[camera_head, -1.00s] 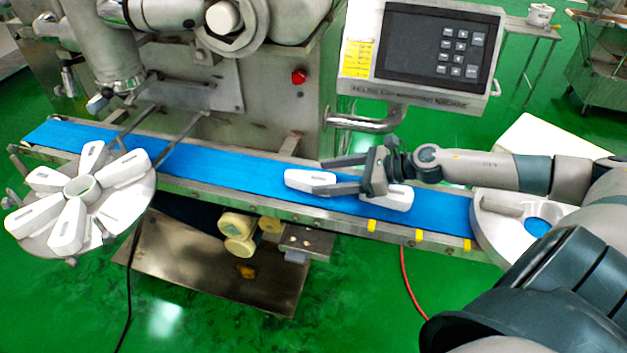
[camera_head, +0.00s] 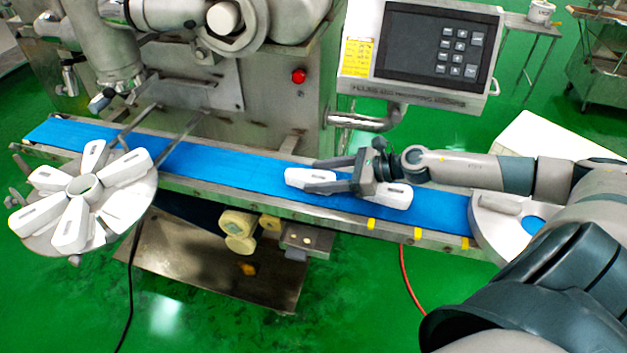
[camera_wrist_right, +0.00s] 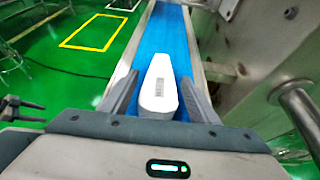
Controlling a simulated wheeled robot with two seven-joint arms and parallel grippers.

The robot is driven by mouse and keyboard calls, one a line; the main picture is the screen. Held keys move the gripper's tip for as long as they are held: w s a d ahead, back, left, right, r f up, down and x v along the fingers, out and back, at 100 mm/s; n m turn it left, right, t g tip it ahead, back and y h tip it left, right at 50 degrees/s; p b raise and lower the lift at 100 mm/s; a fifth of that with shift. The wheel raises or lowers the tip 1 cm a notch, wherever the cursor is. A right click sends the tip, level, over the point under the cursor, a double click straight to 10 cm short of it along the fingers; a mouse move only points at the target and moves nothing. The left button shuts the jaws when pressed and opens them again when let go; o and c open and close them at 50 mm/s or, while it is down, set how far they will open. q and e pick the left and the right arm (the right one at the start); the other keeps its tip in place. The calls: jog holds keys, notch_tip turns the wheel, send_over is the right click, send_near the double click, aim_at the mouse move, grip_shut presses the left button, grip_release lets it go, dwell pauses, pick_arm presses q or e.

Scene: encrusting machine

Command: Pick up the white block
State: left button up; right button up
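A white block (camera_head: 300,178) lies on the blue conveyor belt, at mid-length in the head view. My right gripper (camera_head: 312,175) is open low over the belt, with one finger on each side of this block. In the right wrist view the white block (camera_wrist_right: 159,88) lies between the two spread fingers, with gaps on both sides. A second white block (camera_head: 398,196) lies on the belt to the right, partly hidden by the right gripper's body. My left gripper does not show in the head view.
A round holder (camera_head: 135,203) with several white blocks stands at the belt's left end. A light plate with a round hole (camera_head: 490,225) is at the right end. The machine's control panel (camera_head: 430,50) rises behind the blue belt (camera_head: 230,168). The belt's left half is mostly clear.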

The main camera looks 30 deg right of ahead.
jog(key=c, duration=0.9)
jog(key=shift+r, duration=0.1)
